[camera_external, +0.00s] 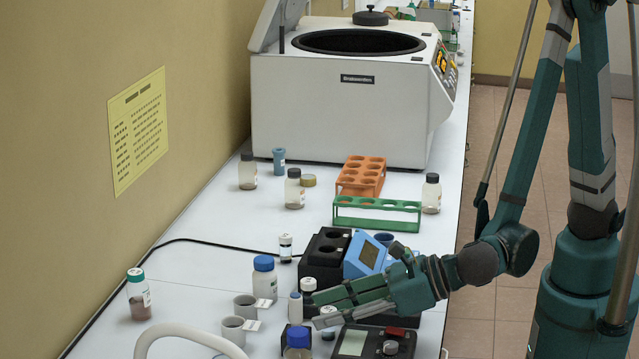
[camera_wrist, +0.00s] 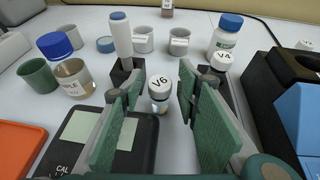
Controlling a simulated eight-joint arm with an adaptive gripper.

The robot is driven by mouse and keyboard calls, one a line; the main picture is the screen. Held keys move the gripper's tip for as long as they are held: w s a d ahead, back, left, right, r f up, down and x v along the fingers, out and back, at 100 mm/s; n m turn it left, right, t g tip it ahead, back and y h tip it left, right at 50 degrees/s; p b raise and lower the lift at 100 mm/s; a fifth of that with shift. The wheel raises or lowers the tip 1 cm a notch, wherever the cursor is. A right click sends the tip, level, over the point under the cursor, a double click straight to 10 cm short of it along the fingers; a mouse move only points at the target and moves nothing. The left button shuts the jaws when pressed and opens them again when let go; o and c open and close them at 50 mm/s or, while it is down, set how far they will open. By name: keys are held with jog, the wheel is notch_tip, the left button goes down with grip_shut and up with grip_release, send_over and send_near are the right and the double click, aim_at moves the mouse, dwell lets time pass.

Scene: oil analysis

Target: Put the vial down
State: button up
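A small vial with a white cap marked V6 (camera_wrist: 159,88) stands upright between my fingers in the wrist view. My gripper (camera_wrist: 160,95) is open, with a narrow gap on each side of the vial, and its green pads do not appear to touch it. In the external view my gripper (camera_external: 322,303) reaches left, low over the bench, and largely hides this vial. I cannot tell exactly how the vial's base rests. Another white-capped vial, V4 (camera_wrist: 221,61), sits in a black block to the right.
A white tube with a blue top (camera_wrist: 118,35) rises in a black block at left. A scale (camera_wrist: 108,132) lies at lower left, near an orange tray (camera_wrist: 18,145). Blue-capped bottles (camera_wrist: 225,35) and grey cups (camera_wrist: 180,41) stand beyond. A blue device (camera_external: 368,256) stands close behind my gripper.

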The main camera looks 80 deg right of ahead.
aim_at(333, 310)
jog(key=shift+s+r, duration=0.3)
jog(key=shift+s, duration=0.2)
jog(key=shift+p+v, duration=0.4)
jog(key=shift+v, duration=0.6)
notch_tip(333, 310, up, 5)
jog(key=shift+s+p, duration=0.15)
jog(key=shift+p, duration=0.65)
jog(key=shift+d+r+p, duration=0.1)
jog(key=shift+r+p, duration=0.2)
jog(key=shift+r, duration=0.7)
jog(key=shift+w, duration=0.2)
